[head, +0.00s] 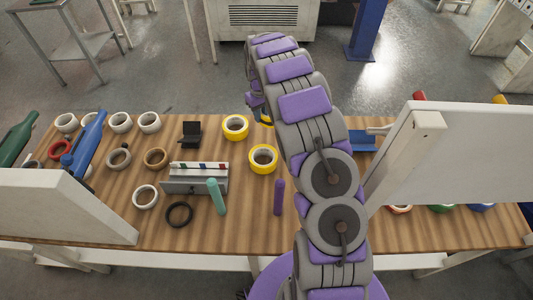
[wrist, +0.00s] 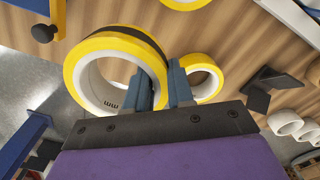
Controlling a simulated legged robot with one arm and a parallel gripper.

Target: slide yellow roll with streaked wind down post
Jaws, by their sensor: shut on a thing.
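My gripper (wrist: 166,80) is shut on the rim of a yellow roll (wrist: 88,52) with a white core and a dark band on its outer face. One finger is inside the roll's hole and one outside. In the head view the gripper (head: 258,110) is mostly hidden behind my arm, at the table's far edge. Only a sliver of yellow shows there. A teal post (head: 216,197) and a purple post (head: 279,197) stand near the table's front, well apart from the held roll. Which post is meant I cannot tell.
Two other yellow rolls (head: 236,128) (head: 263,159) lie on the wooden table (head: 245,225). A black stand (head: 190,135), a grey box (head: 197,180), a black ring (head: 179,214) and several white rolls are to the left. White panels (head: 65,205) (head: 465,150) flank the table.

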